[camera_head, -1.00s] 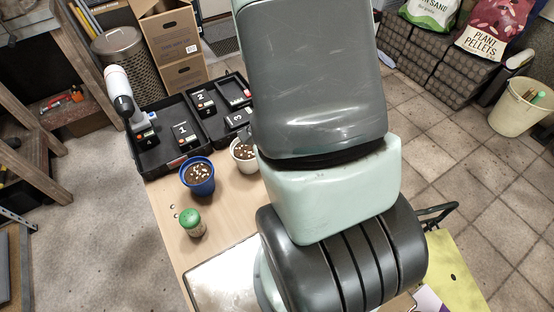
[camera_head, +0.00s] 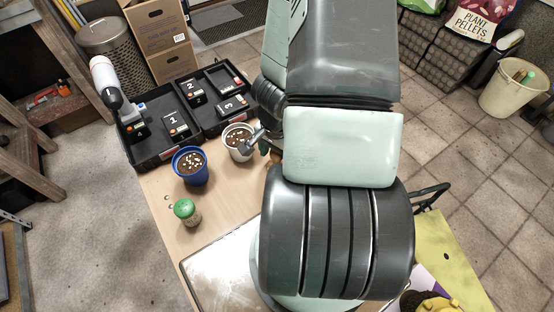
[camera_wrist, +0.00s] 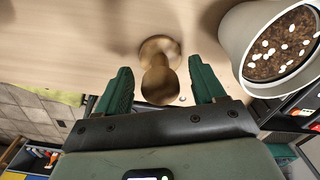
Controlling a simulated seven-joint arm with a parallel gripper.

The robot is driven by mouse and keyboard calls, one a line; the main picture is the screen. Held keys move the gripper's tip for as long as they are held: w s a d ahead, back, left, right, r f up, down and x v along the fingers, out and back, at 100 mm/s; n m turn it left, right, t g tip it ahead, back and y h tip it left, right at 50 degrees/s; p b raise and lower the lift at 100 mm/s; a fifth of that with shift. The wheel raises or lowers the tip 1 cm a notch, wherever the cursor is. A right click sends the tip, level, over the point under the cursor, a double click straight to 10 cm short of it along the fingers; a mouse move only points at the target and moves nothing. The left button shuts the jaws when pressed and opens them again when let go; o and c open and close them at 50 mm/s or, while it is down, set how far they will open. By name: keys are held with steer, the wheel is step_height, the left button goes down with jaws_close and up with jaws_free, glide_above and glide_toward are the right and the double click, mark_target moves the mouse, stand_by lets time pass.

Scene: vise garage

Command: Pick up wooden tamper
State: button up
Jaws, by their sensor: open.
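The wooden tamper (camera_wrist: 159,82) is in the middle of the wrist view, a turned brown piece with a rounded knob and a wider round end on the wooden table. My gripper (camera_wrist: 160,66) is open, with one green finger on each side of the tamper and a visible gap on both sides. In the head view my gripper (camera_head: 262,142) shows in part beside the white pot. A small brown bit just right of it may be the tamper, mostly hidden by my arm.
The white pot (camera_wrist: 232,40) of soil with white bits stands close to the right finger. A blue pot (camera_head: 190,168), a green-lidded jar (camera_head: 187,212) and black trays (camera_head: 150,160) with numbered items stand left and behind. A metal plate (camera_head: 215,272) lies in front.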

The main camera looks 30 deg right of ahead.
steer(key=shift+f, duration=1.1)
steer(key=shift+c, duration=0.3)
steer(key=c, duration=1.1)
